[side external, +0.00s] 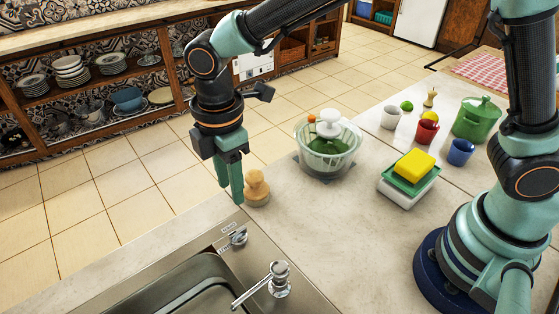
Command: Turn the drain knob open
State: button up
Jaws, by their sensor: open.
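The drain knob (239,237) is a small metal knob on the steel rim at the sink's far corner. Small label plates lie beside it, too small to read, so I cannot tell which way the knob is set. My gripper (231,194) points down with its teal fingers open and empty. It appears above and behind the knob in the side view, apart from it. The knob is not hidden by the gripper.
A wooden-handled brush (257,188) stands just right of my fingers. The sink basin (185,290) and faucet (279,278) are in front. A salad spinner (328,146) and a soap dish with yellow sponge (413,165) stand to the right. The counter between is clear.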

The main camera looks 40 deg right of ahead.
aim_at(237, 231)
notch_tip(237, 231, down, 12)
jog(key=shift+a+f, duration=0.15)
jog(key=shift+f, duration=0.05)
dwell(0.4)
grip_shut()
